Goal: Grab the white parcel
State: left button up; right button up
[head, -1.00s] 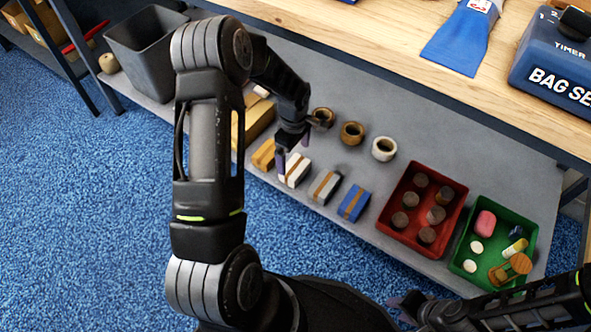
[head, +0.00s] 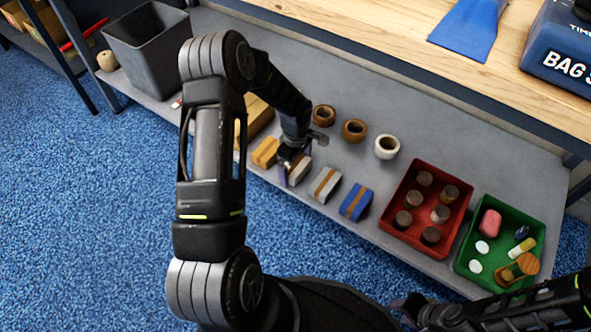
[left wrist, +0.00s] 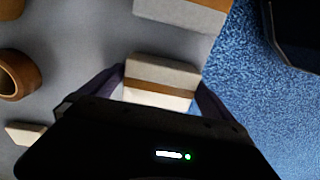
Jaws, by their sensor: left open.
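The white parcel (head: 299,173), with a brown band, lies on the grey lower shelf between a yellow parcel (head: 265,153) and a grey parcel (head: 325,185). My left gripper (head: 293,166) is down at the white parcel with its jaws open, partly hiding it. In the left wrist view the white parcel (left wrist: 160,72) lies between the two fingers of the left gripper (left wrist: 157,95); whether they touch it I cannot tell. My right gripper (head: 408,307) is at the bottom edge, mostly dark, and its jaws cannot be made out.
A blue parcel (head: 355,204) lies to the right in the row. Tape rolls (head: 354,131) stand behind. A red tray (head: 385,218) and a green tray (head: 463,268) hold small items. A dark bin (head: 148,55) is at left. The wooden tabletop (head: 400,45) overhangs the shelf's back.

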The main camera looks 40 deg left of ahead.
aim_at(296, 164)
dwell(0.5)
pick_arm(q)
jog(key=shift+r, duration=0.1)
jog(key=c, duration=1.4)
jog(key=shift+c, duration=0.2)
notch_tip(296, 164, up, 10)
jog(key=p, duration=0.3)
